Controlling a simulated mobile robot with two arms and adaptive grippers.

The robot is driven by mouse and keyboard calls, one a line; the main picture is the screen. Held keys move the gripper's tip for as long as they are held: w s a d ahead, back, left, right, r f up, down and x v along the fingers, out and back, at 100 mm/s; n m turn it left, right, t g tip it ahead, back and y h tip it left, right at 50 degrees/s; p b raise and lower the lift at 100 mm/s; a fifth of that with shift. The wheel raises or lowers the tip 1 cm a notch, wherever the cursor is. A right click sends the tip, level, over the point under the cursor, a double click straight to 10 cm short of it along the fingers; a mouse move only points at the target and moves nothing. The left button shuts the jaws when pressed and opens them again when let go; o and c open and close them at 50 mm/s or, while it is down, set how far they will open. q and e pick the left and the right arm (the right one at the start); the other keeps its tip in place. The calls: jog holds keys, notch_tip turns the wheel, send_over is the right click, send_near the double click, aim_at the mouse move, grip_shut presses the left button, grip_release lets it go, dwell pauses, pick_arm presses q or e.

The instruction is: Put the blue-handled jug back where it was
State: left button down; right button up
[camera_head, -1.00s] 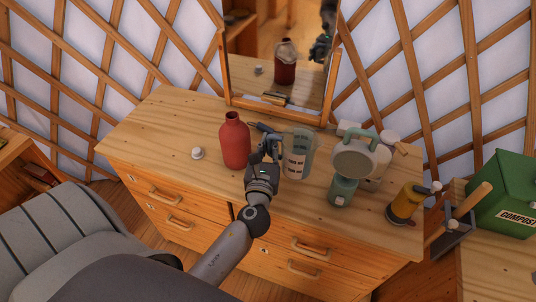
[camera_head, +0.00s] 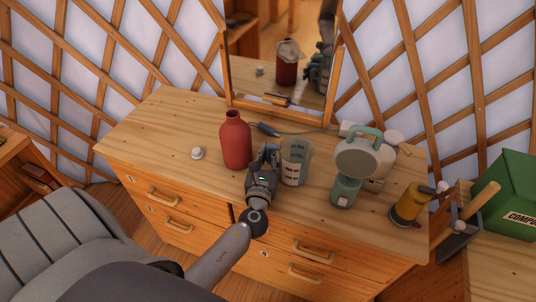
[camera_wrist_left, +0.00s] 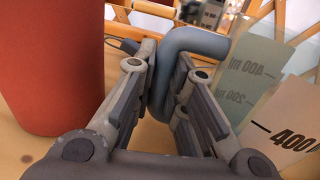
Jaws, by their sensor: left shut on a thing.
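The jug (camera_head: 294,161) is a clear measuring jug with dark printed marks, over the dresser top just right of my left gripper (camera_head: 269,154). In the left wrist view its blue handle (camera_wrist_left: 187,45) passes between the fingers of my left gripper (camera_wrist_left: 157,88), which is shut on it. The jug's clear wall (camera_wrist_left: 262,98) with its "400" mark fills the right of that view. I cannot tell whether its base touches the wood. My right gripper is not in view.
A red bottle (camera_head: 236,140) stands close left of the gripper on the dresser top (camera_head: 165,130). A green lamp-like device (camera_head: 352,165) and a yellow cylinder (camera_head: 408,203) stand to the right. A mirror (camera_head: 285,60) is behind. The dresser's left part is mostly clear.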

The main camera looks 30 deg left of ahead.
pick_arm(q)
jog(key=shift+f, duration=0.2)
jog(key=c, duration=1.5)
grip_release()
jog(key=shift+r, duration=0.15)
jog(key=shift+r, duration=0.2)
jog(key=b+v, duration=0.1)
jog(key=v, duration=0.4)
jog(key=b+v, duration=0.1)
jog(key=v, duration=0.5)
jog(key=shift+f, duration=0.2)
jog(key=shift+s+d+r, duration=0.15)
jog(key=shift+s+d, duration=0.1)
jog(key=shift+s, duration=0.2)
